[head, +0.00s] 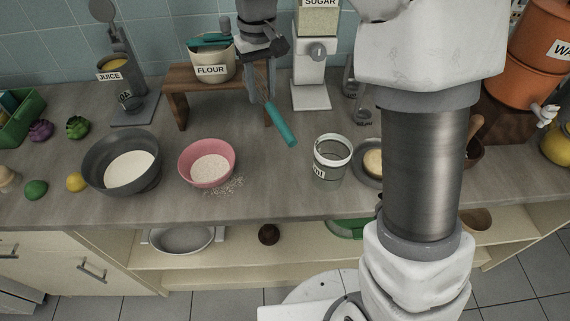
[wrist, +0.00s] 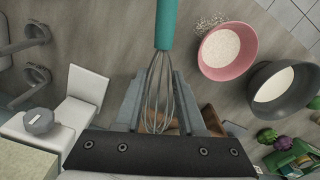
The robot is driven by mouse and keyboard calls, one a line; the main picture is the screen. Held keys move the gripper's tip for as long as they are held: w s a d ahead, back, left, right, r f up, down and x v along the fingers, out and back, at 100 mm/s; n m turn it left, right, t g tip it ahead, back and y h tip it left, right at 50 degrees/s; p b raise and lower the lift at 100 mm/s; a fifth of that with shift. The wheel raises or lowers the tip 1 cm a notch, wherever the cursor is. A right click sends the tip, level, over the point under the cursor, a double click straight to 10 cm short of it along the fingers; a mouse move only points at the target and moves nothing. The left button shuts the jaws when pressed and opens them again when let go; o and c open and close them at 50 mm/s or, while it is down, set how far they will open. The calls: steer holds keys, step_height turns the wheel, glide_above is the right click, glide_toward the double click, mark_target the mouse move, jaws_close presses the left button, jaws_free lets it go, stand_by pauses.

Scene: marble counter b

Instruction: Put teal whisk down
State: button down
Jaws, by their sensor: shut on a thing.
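The teal whisk has a teal handle (head: 282,126) and a grey wire head. In the head view it hangs tilted, with the handle pointing down and to the right over the counter. My gripper (head: 260,86) is at the back of the counter, shut on the wire head. In the wrist view the whisk (wrist: 166,26) runs out from between the two fingers of my gripper (wrist: 160,88), handle away from the palm. The handle appears to be above the counter, but I cannot tell whether its end touches it.
A pink bowl (head: 190,173) and a dark grey bowl (head: 98,176) stand left of the whisk, with spilled grains beside the pink one. A glass jar (head: 331,168) stands to the right. A wooden stand (head: 179,100) bears the flour canister (head: 211,70). Clear counter lies between pink bowl and jar.

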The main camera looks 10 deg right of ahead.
mark_target(266, 153)
step_height(266, 153, down, 18)
steer(key=shift+a+r+b, duration=0.1)
steer(key=shift+r+b, duration=0.05)
steer(key=shift+b, duration=0.65)
steer(key=c, duration=0.5)
jaws_free()
steer(key=shift+f, duration=0.2)
step_height(266, 153, up, 12)
steer(key=p, duration=0.1)
steer(key=s+d+r+m+t, duration=0.2)
steer(key=s+d+r+t, duration=0.1)
steer(key=s+d+r, duration=0.65)
steer(key=s+d+r+m+t, duration=0.1)
steer(key=s+d, duration=0.1)
steer(key=s, duration=0.5)
steer(key=s+d+r+m+t, duration=0.1)
steer(key=s+d+r, duration=0.1)
steer(key=s, duration=0.5)
steer(key=shift+t, duration=0.3)
